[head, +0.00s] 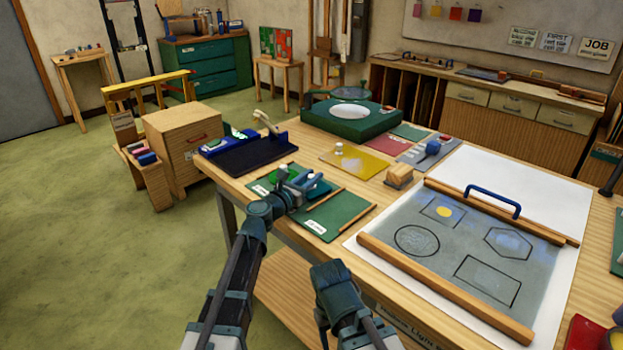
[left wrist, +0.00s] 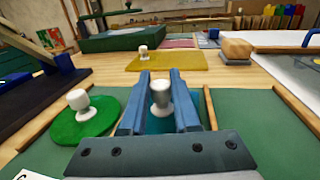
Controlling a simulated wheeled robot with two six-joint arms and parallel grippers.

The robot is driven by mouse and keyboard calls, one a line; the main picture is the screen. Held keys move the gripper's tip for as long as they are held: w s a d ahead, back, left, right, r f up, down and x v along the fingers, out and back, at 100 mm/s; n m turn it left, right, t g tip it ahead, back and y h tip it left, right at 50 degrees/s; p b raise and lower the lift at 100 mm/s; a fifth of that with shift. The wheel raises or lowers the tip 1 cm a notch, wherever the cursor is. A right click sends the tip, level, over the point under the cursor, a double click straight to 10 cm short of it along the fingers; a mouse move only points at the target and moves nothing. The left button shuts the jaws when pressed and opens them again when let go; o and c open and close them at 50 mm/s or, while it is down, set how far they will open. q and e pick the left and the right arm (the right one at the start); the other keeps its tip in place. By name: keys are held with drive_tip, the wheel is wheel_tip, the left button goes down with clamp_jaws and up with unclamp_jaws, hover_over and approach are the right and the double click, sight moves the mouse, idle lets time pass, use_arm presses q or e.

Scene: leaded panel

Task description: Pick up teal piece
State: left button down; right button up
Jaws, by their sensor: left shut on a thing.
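The teal piece (left wrist: 160,126) has a white knob (left wrist: 160,92) and shows between my fingers in the left wrist view. In the head view a part of the teal piece (head: 320,188) shows beside the fingers, over the green mat (head: 338,215). My left gripper (head: 312,182) is shut on the knob; its blue fingers (left wrist: 160,98) stand on both sides of it. I cannot tell whether the piece touches the mat. Of my right arm only links show at the bottom of the head view; its gripper is not in view.
A round green piece (left wrist: 86,122) with a white knob lies left of my fingers. A yellow piece (head: 358,165) lies beyond. The grey panel (head: 455,245) with drawn outlines, wooden rails and a blue handle (head: 492,196) lies right.

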use_arm(q)
drive_tip(key=r+p, duration=0.2)
drive_tip(key=r, duration=0.1)
drive_tip(key=shift+s, duration=0.3)
drive_tip(key=s, duration=0.5)
drive_tip(key=s+p, duration=0.1)
drive_tip(key=s, duration=0.4)
drive_tip(key=s+r, duration=0.1)
drive_tip(key=s, duration=0.4)
drive_tip(key=shift+s, duration=0.2)
use_arm(e)
wheel_tip(320, 180, up, 4)
drive_tip(key=shift+r, duration=0.1)
use_arm(q)
drive_tip(key=shift+r, duration=0.1)
wheel_tip(320, 180, up, 10)
drive_tip(key=p, duration=1)
use_arm(e)
wheel_tip(320, 180, up, 10)
